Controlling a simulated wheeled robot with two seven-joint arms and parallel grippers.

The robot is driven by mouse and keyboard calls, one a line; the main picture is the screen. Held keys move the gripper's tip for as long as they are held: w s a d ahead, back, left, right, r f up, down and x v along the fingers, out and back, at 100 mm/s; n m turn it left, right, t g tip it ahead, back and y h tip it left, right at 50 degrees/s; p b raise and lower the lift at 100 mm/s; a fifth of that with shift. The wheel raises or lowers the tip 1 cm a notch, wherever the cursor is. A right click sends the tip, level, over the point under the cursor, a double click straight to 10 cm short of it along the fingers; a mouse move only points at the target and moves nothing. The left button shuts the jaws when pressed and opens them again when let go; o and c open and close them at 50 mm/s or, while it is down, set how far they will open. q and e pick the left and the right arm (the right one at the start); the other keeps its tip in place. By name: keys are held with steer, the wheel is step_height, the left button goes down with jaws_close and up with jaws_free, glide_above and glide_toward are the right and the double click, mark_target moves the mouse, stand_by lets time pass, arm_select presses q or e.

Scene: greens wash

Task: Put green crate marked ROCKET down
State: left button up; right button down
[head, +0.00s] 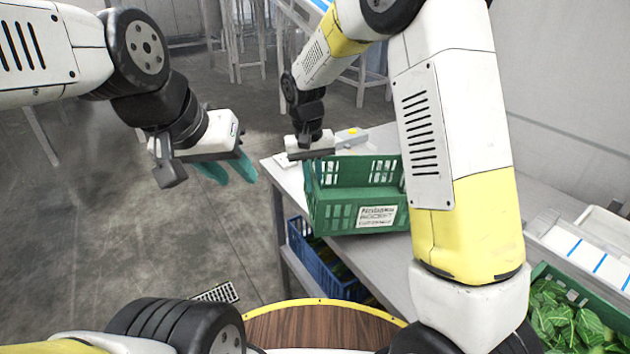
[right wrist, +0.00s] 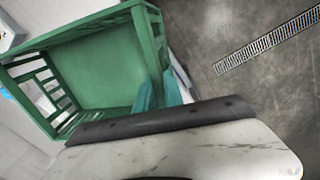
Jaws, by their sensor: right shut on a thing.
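The green crate (head: 335,212) has slotted walls and a white label on its near side, on which ROCKET can be read. It looks empty and roughly level at the left end of the grey table; I cannot tell whether its base touches the top. My right gripper (head: 311,160) is shut on the crate's left wall. In the right wrist view the teal fingers (right wrist: 158,92) sit at the rim of the crate (right wrist: 95,70). My left gripper (head: 227,170) hangs over the floor left of the table, empty, its teal fingers apart.
The grey table (head: 283,176) has a yellow-topped object (head: 351,135) behind the crate. A blue crate (head: 312,262) with greens stands below. Another green crate (head: 610,316) of leaves is at the lower right, near white trays (head: 585,247). My right arm hides part of the table.

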step_height(320, 180, down, 3)
steer(key=shift+s+f, duration=0.1)
steer(key=shift+f, duration=0.1)
steer(key=c, duration=1.5)
jaws_free()
steer(key=shift+o, duration=0.2)
steer(key=shift+r, duration=0.1)
step_height(320, 180, up, 11)
steer(key=a, duration=0.1)
steer(key=s+d+r+t+y, duration=0.1)
steer(key=s+d+r, duration=0.3)
steer(key=d+r, duration=0.2)
steer(key=s+d+r+t+y, duration=0.1)
steer(key=s+d+t, duration=0.1)
steer(key=s+d, duration=0.3)
steer(key=s+d+r+m+t+y, duration=0.1)
steer(key=s+d+t, duration=0.2)
steer(key=s, duration=1)
steer(key=d, duration=0.3)
steer(key=shift+r+m, duration=0.3)
steer(key=shift+r, duration=0.1)
